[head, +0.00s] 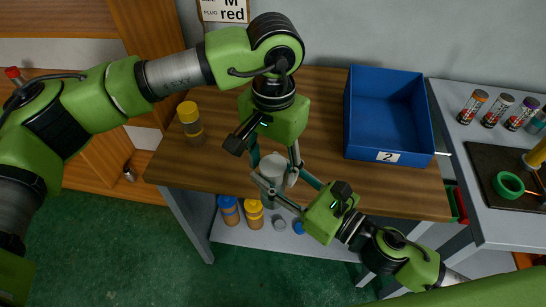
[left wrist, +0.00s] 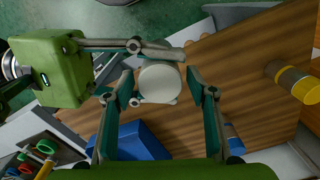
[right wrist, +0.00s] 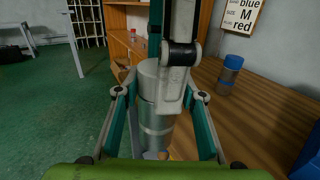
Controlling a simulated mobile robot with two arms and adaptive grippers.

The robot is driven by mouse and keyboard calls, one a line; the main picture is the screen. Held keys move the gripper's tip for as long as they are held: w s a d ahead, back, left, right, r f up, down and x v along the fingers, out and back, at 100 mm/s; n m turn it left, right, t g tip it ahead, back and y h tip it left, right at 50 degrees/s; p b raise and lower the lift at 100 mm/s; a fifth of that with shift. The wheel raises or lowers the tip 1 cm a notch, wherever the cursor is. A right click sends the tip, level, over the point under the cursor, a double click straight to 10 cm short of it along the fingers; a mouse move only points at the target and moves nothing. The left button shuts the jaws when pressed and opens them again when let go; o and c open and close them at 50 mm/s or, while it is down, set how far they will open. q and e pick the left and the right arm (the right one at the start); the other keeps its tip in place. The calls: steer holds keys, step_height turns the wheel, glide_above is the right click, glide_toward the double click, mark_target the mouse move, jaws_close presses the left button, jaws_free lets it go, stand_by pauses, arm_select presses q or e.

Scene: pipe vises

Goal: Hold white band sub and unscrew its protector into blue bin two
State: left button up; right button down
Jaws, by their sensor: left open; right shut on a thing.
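The sub (right wrist: 157,118), a grey metal cylinder with a pale cap, stands upright over the table's front edge. Its pale round top (left wrist: 160,82) faces the left wrist camera. My right gripper (head: 278,186) is shut on the sub's side. My left gripper (head: 272,160) points down from above, its open fingers on either side of the cap; in the left wrist view gaps show between fingers and cap. A left finger hides part of the sub in the right wrist view. Blue bin two (head: 362,150), labelled 2, stands right on the table, empty.
A yellow-capped cylinder (head: 189,120) stands at the table's left; a blue-capped one (right wrist: 229,76) stands further back. Blue and yellow cylinders (head: 254,212) stand on the lower shelf. A side bench (head: 462,135) at right holds spray cans and green tape. Wood between sub and bin is clear.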

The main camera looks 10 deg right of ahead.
arm_select(q)
steer(key=c, duration=1.1)
steer(key=o, duration=1.2)
